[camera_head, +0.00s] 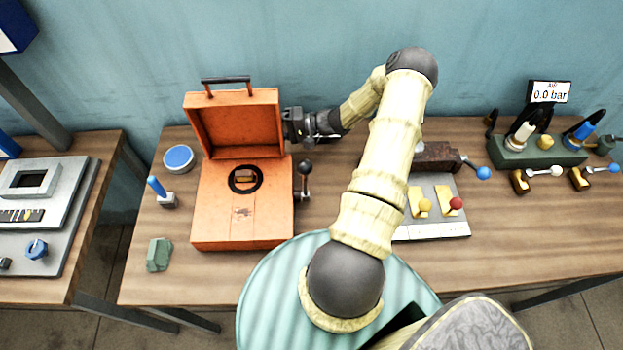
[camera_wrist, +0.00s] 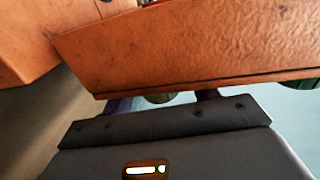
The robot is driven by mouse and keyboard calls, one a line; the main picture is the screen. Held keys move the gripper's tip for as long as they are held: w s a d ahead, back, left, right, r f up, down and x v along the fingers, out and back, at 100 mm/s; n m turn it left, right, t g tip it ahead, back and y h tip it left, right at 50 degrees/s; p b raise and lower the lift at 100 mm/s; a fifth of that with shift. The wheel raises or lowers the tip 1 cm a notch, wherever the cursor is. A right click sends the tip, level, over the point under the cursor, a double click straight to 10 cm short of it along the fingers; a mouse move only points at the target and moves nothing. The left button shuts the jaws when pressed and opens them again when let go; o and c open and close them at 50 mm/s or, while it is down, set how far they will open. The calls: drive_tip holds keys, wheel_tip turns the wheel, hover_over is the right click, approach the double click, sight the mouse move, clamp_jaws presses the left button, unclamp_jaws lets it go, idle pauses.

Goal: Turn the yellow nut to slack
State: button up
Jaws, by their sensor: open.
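A small yellow piece (camera_head: 545,142), which looks like the yellow nut, sits on the green block (camera_head: 541,156) at the right of the table, between a white and a blue fitting. It is too small to read its setting. My gripper (camera_head: 289,122) is far to its left, at the right edge of the raised lid (camera_head: 237,122) of the orange case (camera_head: 243,212). It is open. In the wrist view the lid (camera_wrist: 200,45) fills the top and hides most of the fingers. I cannot tell whether they touch it. The nut is not in the wrist view.
A gauge (camera_head: 549,92) behind the block reads 0.0 bar. Blue-tipped and white-tipped levers stand in front of it. A grey panel (camera_head: 440,192) with orange and red knobs is mid-table. A lever with a dark knob (camera_head: 304,168) is beside the case. The front right table is clear.

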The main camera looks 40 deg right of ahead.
drive_tip(key=shift+r+h+p, duration=0.2)
drive_tip(key=shift+h+p, duration=0.1)
drive_tip(key=shift+p, duration=0.35)
